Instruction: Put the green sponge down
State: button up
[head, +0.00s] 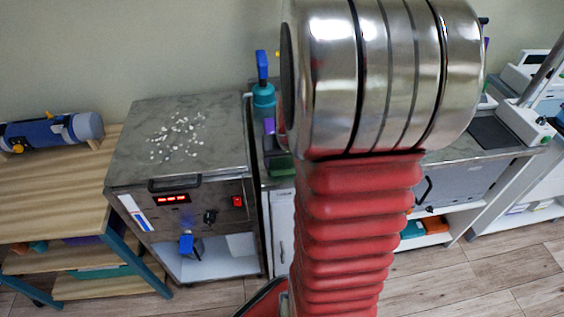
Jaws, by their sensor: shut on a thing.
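My own arm, a silver joint above red bellows, fills the middle of the head view and hides what lies behind it. My gripper does not show. A dark green block (280,166) shows at the left edge of the arm, on or just above the narrow counter. It is partly hidden, and I cannot tell whether it is the green sponge or whether anything holds it. No other green sponge can be made out.
A grey cabinet (130,178) with white bits on top stands left of the arm. A teal bottle (263,95) with a blue top stands behind the counter's left end. A wooden bench (55,180) with a blue roll (50,132) is far left. Wooden floor (450,285) shows at lower right.

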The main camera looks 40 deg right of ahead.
jog(key=o, duration=1)
jog(key=shift+r, duration=0.1)
jog(key=shift+v, duration=5.95)
jog(key=shift+a, duration=0.15)
